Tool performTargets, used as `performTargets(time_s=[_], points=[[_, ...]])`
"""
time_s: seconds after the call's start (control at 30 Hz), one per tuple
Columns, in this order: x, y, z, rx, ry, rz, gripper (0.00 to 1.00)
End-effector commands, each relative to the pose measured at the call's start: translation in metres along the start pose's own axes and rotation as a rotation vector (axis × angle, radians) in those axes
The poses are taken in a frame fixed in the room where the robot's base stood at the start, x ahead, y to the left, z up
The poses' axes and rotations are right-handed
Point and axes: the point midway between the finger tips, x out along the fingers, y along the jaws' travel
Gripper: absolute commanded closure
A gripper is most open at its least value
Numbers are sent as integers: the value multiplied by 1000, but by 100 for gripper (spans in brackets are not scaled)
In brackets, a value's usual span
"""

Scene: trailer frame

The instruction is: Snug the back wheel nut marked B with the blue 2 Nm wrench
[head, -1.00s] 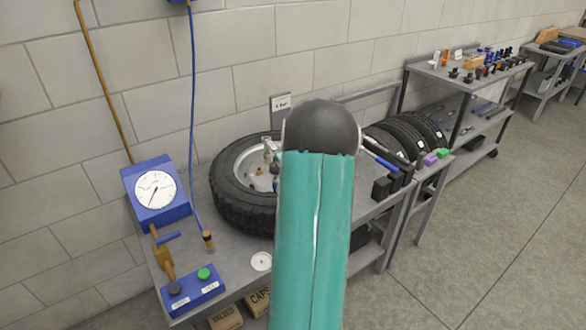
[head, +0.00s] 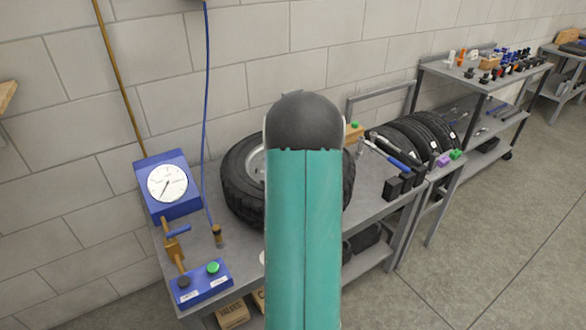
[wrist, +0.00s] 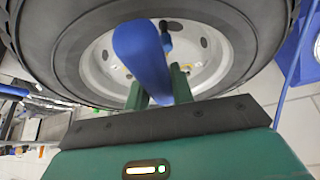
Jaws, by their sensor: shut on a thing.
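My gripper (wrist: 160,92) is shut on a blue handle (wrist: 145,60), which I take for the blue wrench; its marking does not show. The handle points toward the wrist camera and covers part of the wheel (wrist: 90,68). A dark piece shows just beyond the handle. The wheel also shows in the head view (head: 238,190), with a black tyre and pale rim, on the bench. My arm hides the gripper and most of the rim there. In the wrist view the rim has dark round holes. I cannot make out a nut marked B.
Another blue-handled tool (head: 390,156) lies by black blocks (head: 392,187) at the bench's right. A gauge box (head: 168,185) and a blue button box (head: 202,283) stand at the left, with a hanging blue hose (head: 207,110). Spare tyres (head: 435,130) stand farther right.

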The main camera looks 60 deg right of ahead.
Motion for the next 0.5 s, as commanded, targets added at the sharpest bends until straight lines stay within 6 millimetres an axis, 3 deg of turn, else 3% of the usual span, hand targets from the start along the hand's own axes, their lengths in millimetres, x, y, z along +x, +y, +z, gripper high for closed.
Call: performTargets(time_s=[0.23,0.5], points=[[0,-1,0,6,-2,4,100],[1,-22,0,83,-4,46,100]])
